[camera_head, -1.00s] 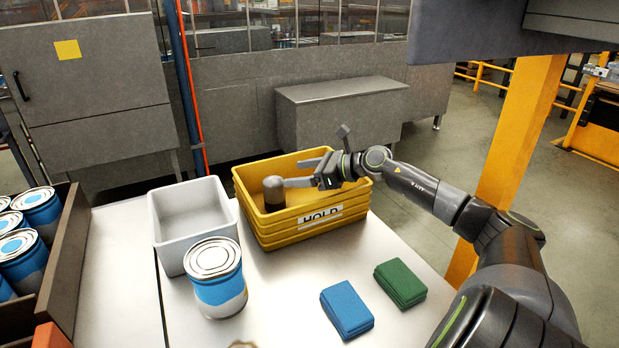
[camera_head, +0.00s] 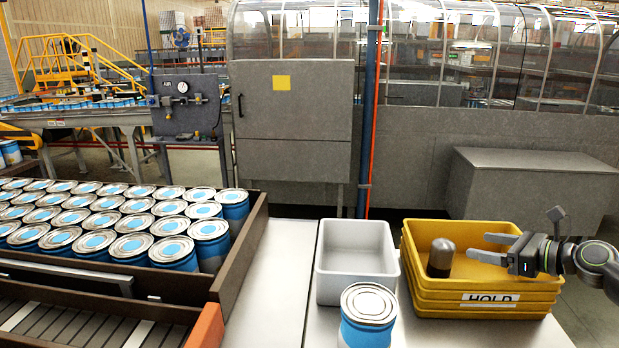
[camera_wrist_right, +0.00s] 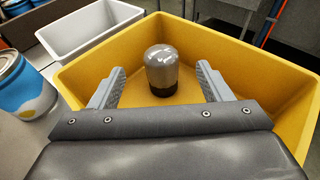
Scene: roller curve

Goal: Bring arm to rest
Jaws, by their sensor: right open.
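My right gripper (camera_head: 488,249) is open and empty, reaching in from the right over the yellow bin marked HOLD (camera_head: 480,302). A grey dome-topped cylinder with a dark base (camera_head: 441,256) stands upright in the bin, to the left of the fingertips in the head view. In the right wrist view the cylinder (camera_wrist_right: 161,70) shows beyond and between the two spread fingers (camera_wrist_right: 160,88), with a gap on both sides. My left gripper is not in view.
An empty white bin (camera_head: 355,277) stands left of the yellow one. A blue and white can (camera_head: 366,318) stands in front of it. A brown-walled tray (camera_head: 246,248) with many cans is at the left. Grey cabinets (camera_head: 295,135) stand behind.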

